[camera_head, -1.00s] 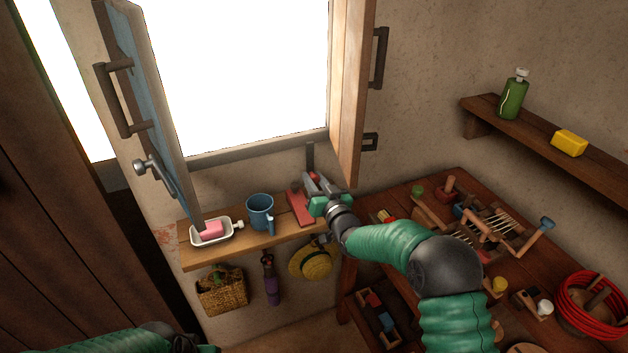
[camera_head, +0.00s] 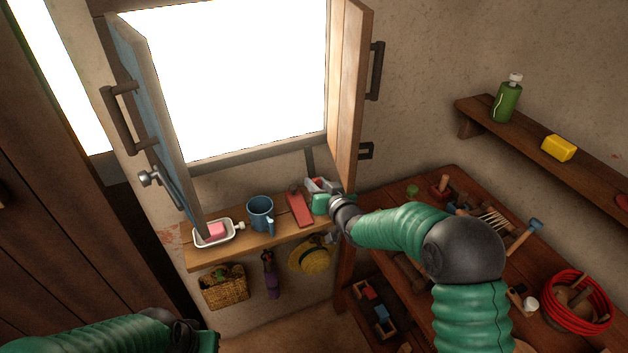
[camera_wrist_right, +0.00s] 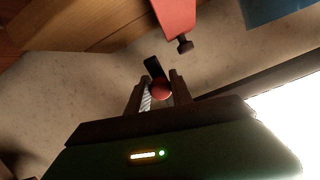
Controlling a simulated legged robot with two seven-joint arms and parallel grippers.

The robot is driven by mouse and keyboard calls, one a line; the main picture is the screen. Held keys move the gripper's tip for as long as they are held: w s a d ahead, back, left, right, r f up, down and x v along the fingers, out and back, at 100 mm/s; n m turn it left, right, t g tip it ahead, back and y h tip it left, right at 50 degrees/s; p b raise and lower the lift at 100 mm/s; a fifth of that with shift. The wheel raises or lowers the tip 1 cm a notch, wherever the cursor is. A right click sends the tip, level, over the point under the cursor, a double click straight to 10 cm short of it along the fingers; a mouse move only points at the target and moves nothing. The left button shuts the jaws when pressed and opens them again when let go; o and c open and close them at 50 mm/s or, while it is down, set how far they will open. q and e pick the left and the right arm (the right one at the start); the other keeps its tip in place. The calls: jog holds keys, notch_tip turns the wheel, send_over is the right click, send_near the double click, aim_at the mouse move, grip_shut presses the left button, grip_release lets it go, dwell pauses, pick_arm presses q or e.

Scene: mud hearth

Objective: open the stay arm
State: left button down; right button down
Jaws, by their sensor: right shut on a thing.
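The stay arm (camera_head: 310,159) appears as a dark bar hanging at the lower right of the window frame. My right gripper (camera_head: 319,186) is at its lower end, just above the small wall shelf. In the right wrist view my right gripper (camera_wrist_right: 158,90) has its two fingers on either side of a red ball knob (camera_wrist_right: 161,90), shut on it. A dark bar end (camera_wrist_right: 152,67) shows just beyond the knob. My left arm lies at the bottom left; only part of its gripper body (camera_head: 208,342) shows, and its fingers are hidden.
The wall shelf (camera_head: 192,262) holds a soap dish, a blue mug (camera_head: 260,214) and a red tool (camera_head: 299,209) close beside my right gripper. The window shutters (camera_head: 345,95) stand open on both sides. A cluttered workbench (camera_head: 385,285) lies under my right arm.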

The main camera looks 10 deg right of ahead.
jog(key=shift+s+d+r, duration=0.25)
jog(key=shift+s+r, duration=0.4)
jog(key=shift+r, duration=0.45)
jog(key=c, duration=1.1)
grip_release()
jog(key=shift+s, duration=0.15)
jog(key=shift+c, duration=0.2)
jog(key=shift+s+d, duration=0.1)
jog(key=s+d+b, duration=0.1)
jog(key=s+d, duration=0.3)
jog(key=s, duration=0.8)
jog(key=shift+s, duration=0.15)
